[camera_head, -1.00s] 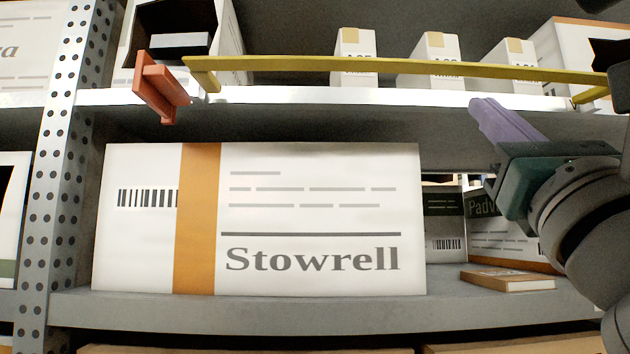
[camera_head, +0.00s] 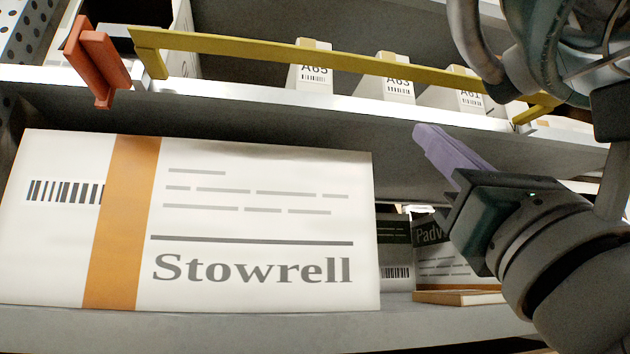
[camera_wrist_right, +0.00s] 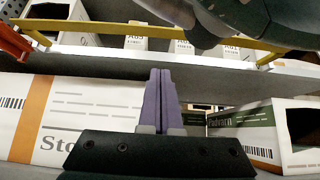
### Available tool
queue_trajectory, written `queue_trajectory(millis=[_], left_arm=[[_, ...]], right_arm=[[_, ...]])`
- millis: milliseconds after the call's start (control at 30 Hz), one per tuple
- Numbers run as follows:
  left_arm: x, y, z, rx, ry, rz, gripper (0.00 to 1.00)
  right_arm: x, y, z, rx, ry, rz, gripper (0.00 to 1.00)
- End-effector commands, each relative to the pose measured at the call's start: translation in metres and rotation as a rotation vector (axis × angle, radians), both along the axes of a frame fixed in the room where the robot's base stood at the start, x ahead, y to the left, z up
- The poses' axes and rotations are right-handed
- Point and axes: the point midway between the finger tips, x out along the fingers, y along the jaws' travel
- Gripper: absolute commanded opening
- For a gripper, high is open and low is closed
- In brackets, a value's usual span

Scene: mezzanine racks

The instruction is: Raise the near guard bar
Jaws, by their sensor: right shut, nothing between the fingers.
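The yellow guard bar (camera_head: 350,66) runs along the front of the upper shelf, in front of small white boxes, with a short bent end piece at each end. An orange piece (camera_head: 97,62) with a flat plate stands at its left end. The bar also shows across the top of the right wrist view (camera_wrist_right: 90,27). My right gripper (camera_head: 428,136) has purple fingers, shut and empty, pointing up and left, below the bar and apart from it. In the right wrist view its fingers (camera_wrist_right: 160,80) are together. My left gripper is not in view. Dark arm links hide the bar's right part.
The upper shelf edge (camera_head: 270,97) runs just above my right fingers. A perforated post (camera_head: 25,30) stands at upper left.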

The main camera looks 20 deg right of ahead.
Motion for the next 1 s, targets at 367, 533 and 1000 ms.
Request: queue_trajectory(millis=[367,533,1000], left_arm=[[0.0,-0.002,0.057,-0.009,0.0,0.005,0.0],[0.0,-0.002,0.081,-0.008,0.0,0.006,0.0],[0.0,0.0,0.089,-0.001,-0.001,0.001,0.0]], right_arm=[[0.05,-0.013,0.07,0.0,-0.001,-0.001,0.0],[0.047,-0.011,0.092,-0.001,0.001,-0.002,0.0],[0.046,-0.011,0.1,-0.001,0.0,-0.001,0.0]])
